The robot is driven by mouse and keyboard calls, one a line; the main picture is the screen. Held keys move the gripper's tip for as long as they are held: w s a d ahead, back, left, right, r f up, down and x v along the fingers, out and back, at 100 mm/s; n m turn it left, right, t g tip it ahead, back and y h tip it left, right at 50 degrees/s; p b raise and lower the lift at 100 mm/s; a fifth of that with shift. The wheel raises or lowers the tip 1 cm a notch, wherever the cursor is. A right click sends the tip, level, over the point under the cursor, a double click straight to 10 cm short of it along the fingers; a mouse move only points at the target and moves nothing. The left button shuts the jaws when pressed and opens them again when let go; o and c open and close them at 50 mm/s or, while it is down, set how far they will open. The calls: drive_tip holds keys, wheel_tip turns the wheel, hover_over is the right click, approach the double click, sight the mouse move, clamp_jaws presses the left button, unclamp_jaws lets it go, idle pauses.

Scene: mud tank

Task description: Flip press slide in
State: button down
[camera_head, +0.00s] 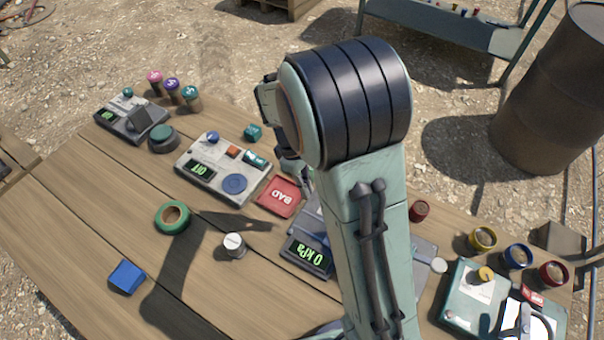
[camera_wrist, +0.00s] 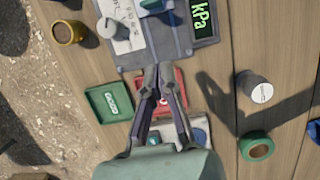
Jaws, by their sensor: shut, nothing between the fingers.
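My gripper (camera_wrist: 158,70) is shut and empty, with its fingertips over the red tray marked BAD (camera_head: 281,196) in the wrist view. In the head view my arm mostly hides it. Just left of that tray stands a grey panel (camera_head: 210,185) with an OFF display, a blue knob, a small orange square and a round blue button (camera_head: 235,183). A third panel (camera_head: 107,128) with a lit display and a raised dark flap (camera_head: 141,117) stands at the far left.
A green tray (camera_wrist: 108,102) lies beside the red one. A white-topped cylinder (camera_head: 234,244), green ring (camera_head: 173,216) and blue block (camera_head: 127,277) stand on the table. A teal panel (camera_head: 462,313) and several cups are at the right. The front-left table is mostly clear.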

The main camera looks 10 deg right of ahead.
drive_tip(key=shift+v, duration=1.65)
